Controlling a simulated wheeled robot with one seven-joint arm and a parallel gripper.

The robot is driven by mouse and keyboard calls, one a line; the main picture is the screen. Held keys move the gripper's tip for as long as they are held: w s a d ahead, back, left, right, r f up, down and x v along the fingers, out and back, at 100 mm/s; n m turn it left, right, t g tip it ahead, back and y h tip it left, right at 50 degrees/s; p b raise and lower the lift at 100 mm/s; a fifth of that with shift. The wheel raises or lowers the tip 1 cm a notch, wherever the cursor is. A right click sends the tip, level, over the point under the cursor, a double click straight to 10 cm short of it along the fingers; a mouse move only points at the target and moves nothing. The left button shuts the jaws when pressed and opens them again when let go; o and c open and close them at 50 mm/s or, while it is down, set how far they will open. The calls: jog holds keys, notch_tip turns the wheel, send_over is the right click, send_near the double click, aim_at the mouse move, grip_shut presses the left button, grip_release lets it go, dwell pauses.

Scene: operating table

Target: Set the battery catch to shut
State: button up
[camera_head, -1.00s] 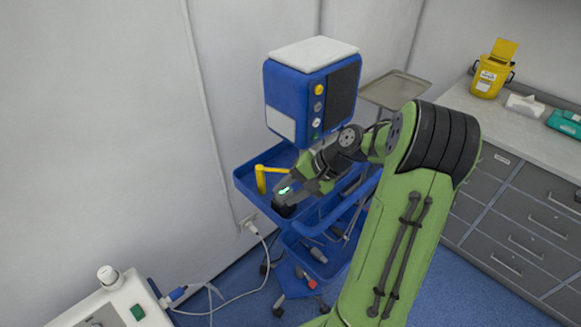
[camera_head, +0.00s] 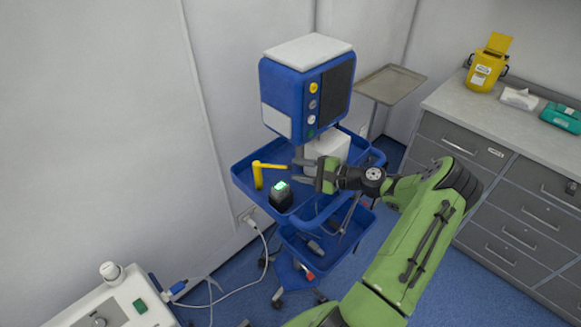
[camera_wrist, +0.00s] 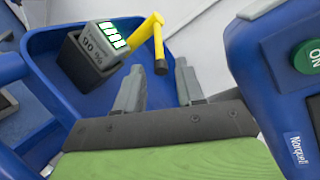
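The battery (camera_head: 281,196) is a dark block with a lit green display, standing upright in the blue tray (camera_head: 243,184). In the wrist view the battery (camera_wrist: 85,62) shows green bars and a number on its top. A yellow lever (camera_head: 258,176), apparently the catch, stands beside it. Its arm points right in the head view; in the wrist view the lever (camera_wrist: 146,31) ends in a dark tip near my fingers. My gripper (camera_head: 297,171) is open and empty, right of the lever and battery.
A blue monitor unit (camera_head: 305,90) stands above the tray, with a white box (camera_head: 328,146) below it. The blue tray rim is close below my arm. A metal tray (camera_head: 390,83) and grey drawers (camera_head: 500,190) are to the right.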

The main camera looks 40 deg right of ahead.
aim_at(291, 168)
jog(key=x, duration=0.3)
jog(key=shift+w+a+f, duration=0.1)
jog(key=shift+w, duration=0.2)
jog(key=shift+c, duration=0.2)
grip_shut()
